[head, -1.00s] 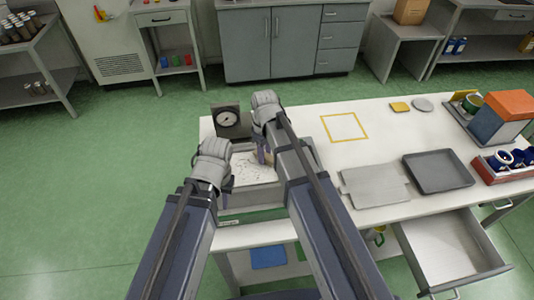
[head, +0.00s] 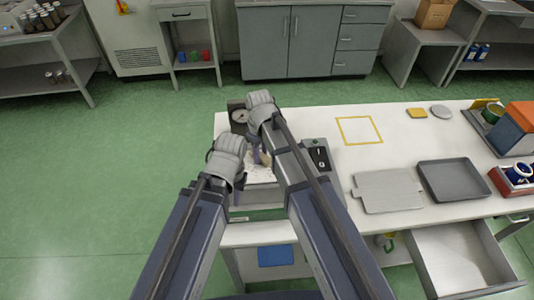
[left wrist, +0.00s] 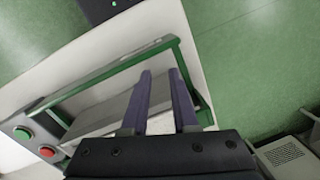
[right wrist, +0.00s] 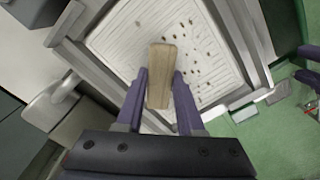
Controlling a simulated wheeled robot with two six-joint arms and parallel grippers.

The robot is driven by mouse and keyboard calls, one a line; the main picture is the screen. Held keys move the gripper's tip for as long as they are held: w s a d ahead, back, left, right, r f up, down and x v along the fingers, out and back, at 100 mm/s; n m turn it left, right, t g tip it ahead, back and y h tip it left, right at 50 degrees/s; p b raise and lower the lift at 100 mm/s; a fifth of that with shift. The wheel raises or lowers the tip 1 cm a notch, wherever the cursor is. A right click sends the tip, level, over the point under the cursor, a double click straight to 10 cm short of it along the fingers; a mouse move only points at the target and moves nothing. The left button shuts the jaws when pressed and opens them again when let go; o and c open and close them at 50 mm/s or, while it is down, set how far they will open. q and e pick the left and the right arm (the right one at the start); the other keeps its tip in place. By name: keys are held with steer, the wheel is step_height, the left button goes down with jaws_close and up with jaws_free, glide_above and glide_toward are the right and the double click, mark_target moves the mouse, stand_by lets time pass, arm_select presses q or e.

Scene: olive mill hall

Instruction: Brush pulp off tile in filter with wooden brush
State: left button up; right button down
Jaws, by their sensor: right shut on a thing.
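The tile (right wrist: 120,45) is a pale ridged plate lying in the grey metal frame of the filter (right wrist: 238,38). Brown specks of pulp (right wrist: 190,48) are scattered over its far and right part in the right wrist view. My right gripper (right wrist: 160,74) is shut on the wooden brush (right wrist: 162,62), a light wood block held over the tile; I cannot tell whether it touches. In the head view my arms hide most of the filter. My left gripper (left wrist: 161,72) has its fingers apart with nothing between them, near a green bar frame (left wrist: 128,62) beside the filter.
A black gauge box (head: 238,116) stands behind the filter and a switch box (head: 318,156) to its right. A grey plate (head: 388,190) and dark tray (head: 455,179) lie farther right. A drawer (head: 455,258) stands open at the front. The yellow-outlined square (head: 359,131) is empty.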

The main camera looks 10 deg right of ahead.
mark_target(250, 165)
steer(key=shift+a, duration=0.2)
steer(key=shift+a+f, duration=0.15)
steer(key=shift+a, duration=1.6)
steer(key=shift+a, duration=0.1)
steer(key=shift+a, duration=1.7)
steer(key=shift+s+f, duration=0.1)
steer(key=shift+s, duration=0.65)
steer(key=shift+s+d, duration=0.2)
steer(key=shift+d, duration=0.7)
steer(key=shift+w+d, duration=0.25)
steer(key=shift+d, duration=0.7)
steer(key=shift+d, duration=0.1)
